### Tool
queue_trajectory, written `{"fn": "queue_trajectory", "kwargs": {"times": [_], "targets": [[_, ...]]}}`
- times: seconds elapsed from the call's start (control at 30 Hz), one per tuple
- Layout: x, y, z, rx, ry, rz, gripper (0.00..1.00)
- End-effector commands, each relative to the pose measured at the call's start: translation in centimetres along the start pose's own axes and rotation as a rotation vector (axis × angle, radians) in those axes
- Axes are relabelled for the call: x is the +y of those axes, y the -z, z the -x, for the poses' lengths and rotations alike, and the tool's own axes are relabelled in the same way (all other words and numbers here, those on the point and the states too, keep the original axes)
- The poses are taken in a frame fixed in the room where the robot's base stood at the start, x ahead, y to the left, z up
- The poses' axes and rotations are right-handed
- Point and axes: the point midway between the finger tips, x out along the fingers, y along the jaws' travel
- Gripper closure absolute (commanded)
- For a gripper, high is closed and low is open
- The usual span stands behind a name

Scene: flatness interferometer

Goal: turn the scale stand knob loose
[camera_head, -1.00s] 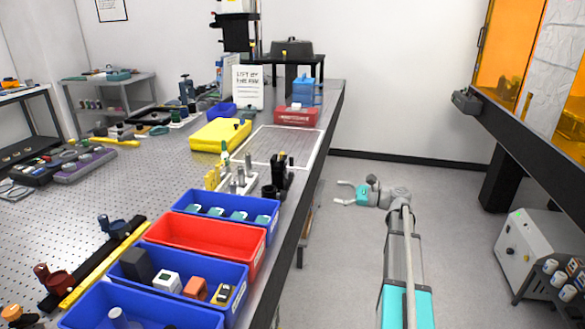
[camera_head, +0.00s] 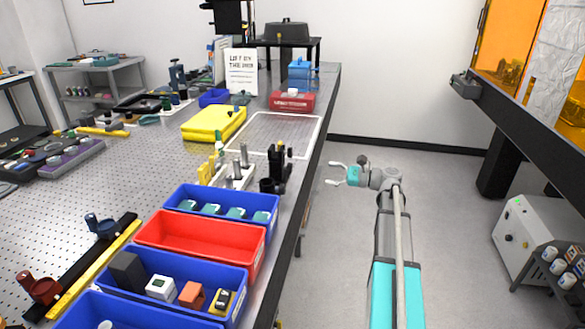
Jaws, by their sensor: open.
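My gripper (camera_head: 337,174) is open and empty. It hangs over the aisle floor to the right of the long perforated table, its fingers pointing left toward the table edge, apart from everything. No knob marked as the scale stand knob can be made out. A tall black stand (camera_head: 230,20) rises at the far end of the table, its top cut off by the frame. A small black post holder (camera_head: 276,168) stands at the table's right edge, left of my gripper; whether either is the scale stand I cannot tell.
Blue bins (camera_head: 222,200) and a red bin (camera_head: 200,241) line the table's near right edge. A yellow case (camera_head: 213,123) and a white-framed mat (camera_head: 318,130) lie farther back. The aisle floor between is clear.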

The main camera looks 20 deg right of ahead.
Motion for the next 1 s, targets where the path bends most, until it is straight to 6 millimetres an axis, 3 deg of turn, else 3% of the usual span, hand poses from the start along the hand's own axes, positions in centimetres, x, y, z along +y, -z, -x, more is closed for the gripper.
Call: {"fn": "queue_trajectory", "kwargs": {"times": [0.37, 1.0], "targets": [[0.0, 0.0, -2.6, 0.0, -0.001, 0.0, 0.21], [-0.1, 0.0, -11.5, 0.0, 0.0, 0.0, 0.21]]}}
